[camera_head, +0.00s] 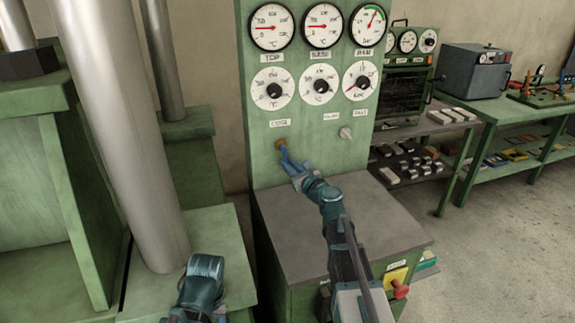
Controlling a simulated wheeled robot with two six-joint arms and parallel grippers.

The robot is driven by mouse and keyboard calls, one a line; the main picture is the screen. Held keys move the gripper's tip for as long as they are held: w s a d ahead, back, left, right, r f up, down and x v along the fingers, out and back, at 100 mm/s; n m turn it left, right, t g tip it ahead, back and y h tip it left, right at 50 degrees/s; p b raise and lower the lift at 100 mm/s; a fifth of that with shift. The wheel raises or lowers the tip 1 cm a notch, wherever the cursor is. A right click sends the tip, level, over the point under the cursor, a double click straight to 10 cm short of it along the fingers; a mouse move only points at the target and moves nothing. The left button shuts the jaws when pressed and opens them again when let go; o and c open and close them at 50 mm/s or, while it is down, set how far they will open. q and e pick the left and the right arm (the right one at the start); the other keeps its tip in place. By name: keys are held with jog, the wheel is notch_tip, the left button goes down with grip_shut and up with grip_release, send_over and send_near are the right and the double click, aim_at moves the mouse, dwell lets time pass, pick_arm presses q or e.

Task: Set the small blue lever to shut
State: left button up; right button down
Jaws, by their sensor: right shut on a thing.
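The small blue lever (284,153) hangs from a brass-coloured pivot low on the left side of the green gauge panel (318,165), below a small label. My right gripper (292,164) reaches up from the lower right and is shut on the lever. The fingers partly hide the lever, so its exact angle is hard to tell. My left arm shows only as a teal link at the bottom, left of centre; its gripper is not visible.
A grey-topped cabinet (375,230) stands under my right arm. The panel has several dials and a pale knob (345,132) right of the lever. A thick steel column (120,130) rises at left. Shelves with metal blocks (405,160) and a green bench (510,115) stand at right.

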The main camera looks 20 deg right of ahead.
jog(key=d+n+p, duration=0.1)
jog(key=n, duration=0.1)
jog(key=d+r+n+p, duration=0.1)
jog(key=n, duration=0.1)
jog(key=shift+r+g+h+p, duration=0.2)
jog(key=shift+g+h+p, duration=0.1)
jog(key=shift+g+h, duration=0.1)
jog(key=n+p, duration=0.1)
jog(key=d+r+n+p, duration=0.1)
jog(key=n, duration=0.1)
jog(key=shift+r+h, duration=0.15)
jog(key=shift+h, duration=0.15)
jog(key=n+p, duration=0.1)
jog(key=r+n+h+p, duration=0.1)
jog(key=n, duration=0.1)
jog(key=shift+d+r+g, duration=0.2)
jog(key=shift+d+g, duration=0.1)
jog(key=shift+d+r+n+h+p, duration=0.15)
jog(key=shift+r+n+p, duration=0.15)
jog(key=shift+n, duration=0.3)
jog(key=shift+a+r+n+h+p, duration=0.1)
jog(key=shift+r+n+h+p, duration=0.15)
jog(key=shift+n+p, duration=0.25)
jog(key=shift+d+r+n+h+p, duration=0.1)
jog(key=shift+r+n+p, duration=0.15)
jog(key=shift+n, duration=0.45)
jog(key=c, duration=0.8)
grip_release()
jog(key=shift+c, duration=0.2)
